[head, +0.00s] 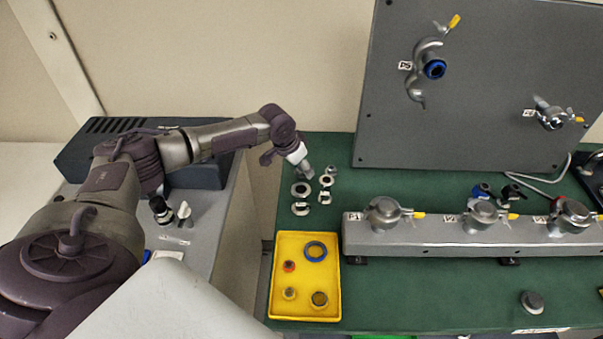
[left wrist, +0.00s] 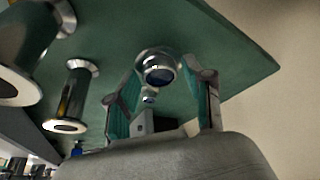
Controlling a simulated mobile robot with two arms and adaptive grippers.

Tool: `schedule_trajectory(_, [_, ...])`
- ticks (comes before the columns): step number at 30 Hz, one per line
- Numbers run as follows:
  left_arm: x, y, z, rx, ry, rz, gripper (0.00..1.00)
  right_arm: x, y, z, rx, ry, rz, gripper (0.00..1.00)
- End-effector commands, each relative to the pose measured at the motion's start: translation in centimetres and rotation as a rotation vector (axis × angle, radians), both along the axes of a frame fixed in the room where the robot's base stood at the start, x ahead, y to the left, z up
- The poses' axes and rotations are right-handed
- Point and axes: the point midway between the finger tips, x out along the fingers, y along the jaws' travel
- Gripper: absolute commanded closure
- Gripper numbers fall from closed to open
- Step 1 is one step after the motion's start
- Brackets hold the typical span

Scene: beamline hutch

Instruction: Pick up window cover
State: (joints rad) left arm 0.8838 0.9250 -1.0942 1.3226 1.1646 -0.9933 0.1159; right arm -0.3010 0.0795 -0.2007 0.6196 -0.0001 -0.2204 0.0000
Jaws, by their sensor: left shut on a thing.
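My left gripper (head: 306,173) is over the far left part of the green table, beside a small group of metal fittings. In the left wrist view my left gripper (left wrist: 172,88) has its two teal-padded fingers shut around a short silver round piece with a dark blue face, which I take to be the window cover (left wrist: 159,68). How firmly the pads touch it is hard to tell. In the head view the gripper hides most of this piece. My right gripper is not in view.
Several ring-shaped metal fittings (head: 300,189) stand close by the left gripper. A yellow tray (head: 334,285) with small rings lies nearer. A grey rail (head: 440,233) with clamped fittings and an upright grey panel (head: 470,110) stand to the right. The front right table is mostly clear.

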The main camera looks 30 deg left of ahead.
Motion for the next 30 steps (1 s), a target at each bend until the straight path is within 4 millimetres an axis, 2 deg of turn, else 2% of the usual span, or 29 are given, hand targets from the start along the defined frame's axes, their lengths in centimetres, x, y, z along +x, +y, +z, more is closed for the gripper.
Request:
schedule_trajectory(2, [0.2, 0.0, 1.4, -0.001, -0.007, -0.001, 0.84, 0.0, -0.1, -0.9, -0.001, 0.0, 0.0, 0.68])
schedule_trajectory(12, [3.9, -6.6, 5.9, -0.004, -0.005, -0.004, 0.84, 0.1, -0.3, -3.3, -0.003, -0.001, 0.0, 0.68])
schedule_trajectory(16, [5.0, -8.4, 7.3, -0.003, -0.004, -0.002, 0.84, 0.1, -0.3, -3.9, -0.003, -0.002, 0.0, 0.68])
schedule_trajectory(22, [5.9, -9.8, 8.4, -0.001, -0.001, 0.0, 0.84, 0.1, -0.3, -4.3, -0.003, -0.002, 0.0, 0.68])
schedule_trajectory(30, [6.0, -10.1, 8.7, 0.0, -0.001, 0.0, 0.84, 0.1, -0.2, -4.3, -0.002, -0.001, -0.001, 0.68])
